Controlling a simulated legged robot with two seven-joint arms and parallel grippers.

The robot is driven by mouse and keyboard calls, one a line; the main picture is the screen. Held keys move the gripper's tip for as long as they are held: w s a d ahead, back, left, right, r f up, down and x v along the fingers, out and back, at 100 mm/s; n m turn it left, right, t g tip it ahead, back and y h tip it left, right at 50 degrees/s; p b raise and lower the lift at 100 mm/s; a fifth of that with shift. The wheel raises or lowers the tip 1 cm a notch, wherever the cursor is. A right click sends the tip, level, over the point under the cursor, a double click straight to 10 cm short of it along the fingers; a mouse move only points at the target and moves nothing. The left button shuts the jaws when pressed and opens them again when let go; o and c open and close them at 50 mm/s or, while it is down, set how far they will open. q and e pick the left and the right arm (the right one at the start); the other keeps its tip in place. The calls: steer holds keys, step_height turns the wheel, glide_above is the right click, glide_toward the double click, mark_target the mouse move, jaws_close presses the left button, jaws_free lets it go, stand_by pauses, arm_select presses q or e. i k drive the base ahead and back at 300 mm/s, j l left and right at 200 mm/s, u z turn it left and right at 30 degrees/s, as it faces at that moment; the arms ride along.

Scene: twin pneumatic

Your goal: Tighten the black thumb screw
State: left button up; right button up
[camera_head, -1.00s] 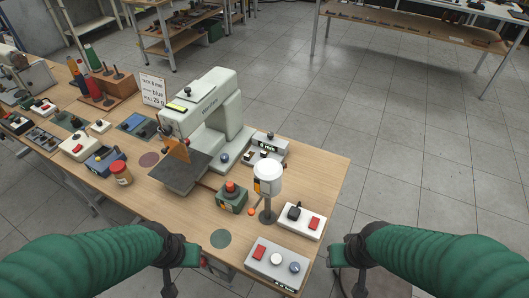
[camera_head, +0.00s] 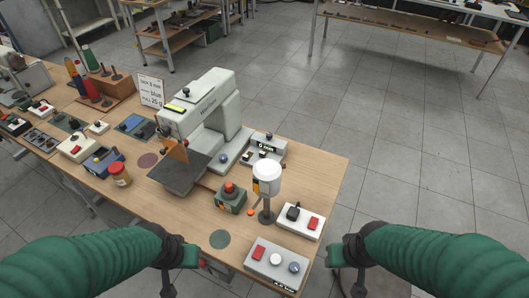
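No part is clearly marked as the black thumb screw. Small black knobs show on the grey unit (camera_head: 270,148) beside the machine and on the white switch box (camera_head: 301,221); I cannot tell whether either is the screw. A pale grey-green machine (camera_head: 213,108) with a dark plate (camera_head: 178,173) stands mid-table. My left gripper (camera_head: 190,258) is low at the table's front edge, left of the front control box. My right gripper (camera_head: 335,257) is beyond the table's right edge. Both are away from the knobs. Their fingers are too small and dark to tell open or shut.
The front control box (camera_head: 276,265) has a red switch and round buttons.

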mark_target(269, 134)
steer(key=j+u, duration=0.25)
steer(key=i+j+u, duration=0.15)
steer(key=j+u, duration=0.15)
steer(key=i+j+u, duration=0.25)
steer(key=i+j+z, duration=0.25)
steer(key=z, duration=0.15)
steer(key=i, duration=0.45)
steer(key=u, duration=0.05)
